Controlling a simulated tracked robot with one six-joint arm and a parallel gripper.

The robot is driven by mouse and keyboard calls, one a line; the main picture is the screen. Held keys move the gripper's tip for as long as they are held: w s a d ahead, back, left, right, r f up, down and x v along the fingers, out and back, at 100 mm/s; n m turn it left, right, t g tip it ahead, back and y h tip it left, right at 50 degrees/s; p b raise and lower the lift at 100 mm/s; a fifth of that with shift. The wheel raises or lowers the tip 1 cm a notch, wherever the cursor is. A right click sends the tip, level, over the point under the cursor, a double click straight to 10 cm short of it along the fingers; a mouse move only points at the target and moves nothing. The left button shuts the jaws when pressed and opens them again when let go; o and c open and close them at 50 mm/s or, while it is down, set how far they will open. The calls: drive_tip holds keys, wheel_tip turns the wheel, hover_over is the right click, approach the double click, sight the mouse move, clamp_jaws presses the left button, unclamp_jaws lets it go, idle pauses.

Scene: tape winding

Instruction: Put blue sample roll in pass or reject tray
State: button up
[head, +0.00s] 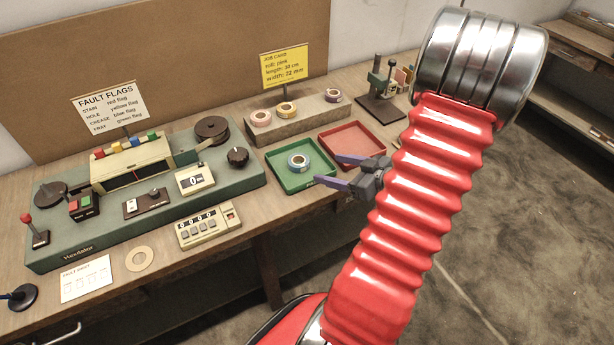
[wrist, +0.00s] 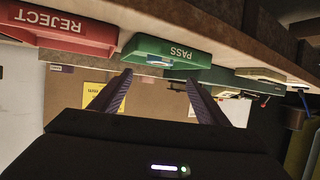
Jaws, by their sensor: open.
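The blue sample roll (head: 298,161), a small ring with a blue band and a pale core, lies flat inside the green tray (head: 284,183). The red tray (head: 356,150) stands to the right of it. In the wrist view the green tray's front reads PASS (wrist: 173,54) and the red tray's front reads REJECT (wrist: 65,30), both upside down. My gripper (head: 330,169) is open and empty, its fingers pointing left near the right corner of the green tray. In the wrist view its two fingers (wrist: 157,98) stand wide apart with nothing between.
A wooden stand (head: 297,122) behind the trays holds several tape rolls. A green winding machine (head: 150,205) and a counter box (head: 209,228) fill the bench to the left. A dark press (head: 381,100) stands at the back right.

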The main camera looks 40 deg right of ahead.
drive_tip(key=w+r+g+h, duration=0.3)
drive_tip(key=w+r+h, duration=0.3)
drive_tip(key=w+r, duration=0.45)
drive_tip(key=a+r+m+g+h, duration=0.1)
drive_tip(key=a+r, duration=0.4)
drive_tip(key=s+a+r+g+y, duration=0.1)
drive_tip(key=s+a, duration=0.4)
drive_tip(key=a, duration=0.5)
drive_tip(key=s+a+r+g+y, duration=0.1)
drive_tip(key=s+a, duration=0.4)
drive_tip(key=a, duration=0.5)
drive_tip(key=s+a+r+g+y, duration=0.1)
drive_tip(key=s+a+y, duration=0.2)
drive_tip(key=a, duration=0.7)
drive_tip(key=shift+s+g+y, duration=0.3)
drive_tip(key=shift+s+g, duration=0.1)
drive_tip(key=shift+s, duration=0.55)
